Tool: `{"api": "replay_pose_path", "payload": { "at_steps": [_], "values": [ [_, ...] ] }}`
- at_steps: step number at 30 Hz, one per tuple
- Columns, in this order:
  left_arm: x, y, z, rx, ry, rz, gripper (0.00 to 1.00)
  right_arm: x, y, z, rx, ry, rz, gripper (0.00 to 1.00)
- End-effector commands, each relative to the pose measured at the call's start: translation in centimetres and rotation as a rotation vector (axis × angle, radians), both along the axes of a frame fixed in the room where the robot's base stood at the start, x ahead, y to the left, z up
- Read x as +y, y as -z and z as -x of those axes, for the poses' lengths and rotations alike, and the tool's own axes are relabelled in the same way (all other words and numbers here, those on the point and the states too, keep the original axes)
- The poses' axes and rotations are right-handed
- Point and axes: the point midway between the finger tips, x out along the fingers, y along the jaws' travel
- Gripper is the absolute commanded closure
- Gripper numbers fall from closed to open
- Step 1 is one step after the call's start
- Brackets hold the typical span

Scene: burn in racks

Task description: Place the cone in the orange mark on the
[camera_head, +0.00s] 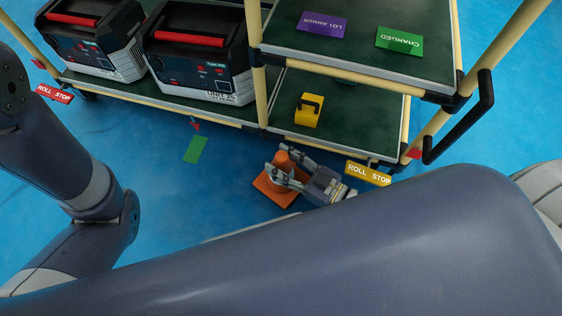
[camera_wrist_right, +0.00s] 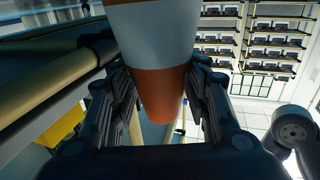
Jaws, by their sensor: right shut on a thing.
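The orange cone (camera_head: 282,160) is at the floor in front of the cart. Its square orange base (camera_head: 273,197) shows below my right gripper (camera_head: 277,164). The right gripper is shut on the cone's body, with a finger on each side. In the right wrist view the cone (camera_wrist_right: 160,95), orange with a white band, fills the space between the fingers. I cannot tell whether the base touches the floor. No separate orange mark can be made out around the base. My left arm shows at the left, but its gripper is out of view.
The cart's lower shelf (camera_head: 350,130) holds a yellow block (camera_head: 308,110) and two black cases (camera_head: 200,50). Its upper shelf (camera_head: 360,62) carries purple and green labels. A yellow ROLL STOP tag (camera_head: 368,174) hangs close to my right gripper. A green mark (camera_head: 195,149) lies on the blue floor.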

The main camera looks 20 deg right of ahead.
Motion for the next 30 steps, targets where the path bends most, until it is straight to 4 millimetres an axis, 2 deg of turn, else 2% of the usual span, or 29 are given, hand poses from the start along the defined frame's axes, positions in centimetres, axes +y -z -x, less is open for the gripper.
{"api": "replay_pose_path", "payload": {
  "at_steps": [11, 12, 14, 25, 30],
  "values": [
    [0.0, 0.2, 0.0, -0.001, 0.0, -0.001, 0.6, 0.0, 0.2, 0.0, -0.002, -0.001, -0.001, 1.0],
    [0.0, 0.2, 0.0, -0.001, 0.0, -0.001, 0.6, 0.0, 0.2, 0.0, 0.0, 0.0, -0.001, 0.47],
    [0.0, 0.1, 0.0, -0.001, 0.0, -0.001, 0.6, 0.0, 0.2, 0.0, 0.0, 0.0, -0.001, 0.36],
    [0.0, 0.0, 0.0, -0.001, 0.0, -0.001, 0.6, 0.0, -0.1, 0.1, -0.001, -0.001, -0.001, 0.36],
    [0.0, -1.5, 0.0, 0.0, 0.0, -0.001, 0.6, -1.3, -0.3, 1.8, 0.005, -0.001, 0.0, 0.36]
  ]
}}
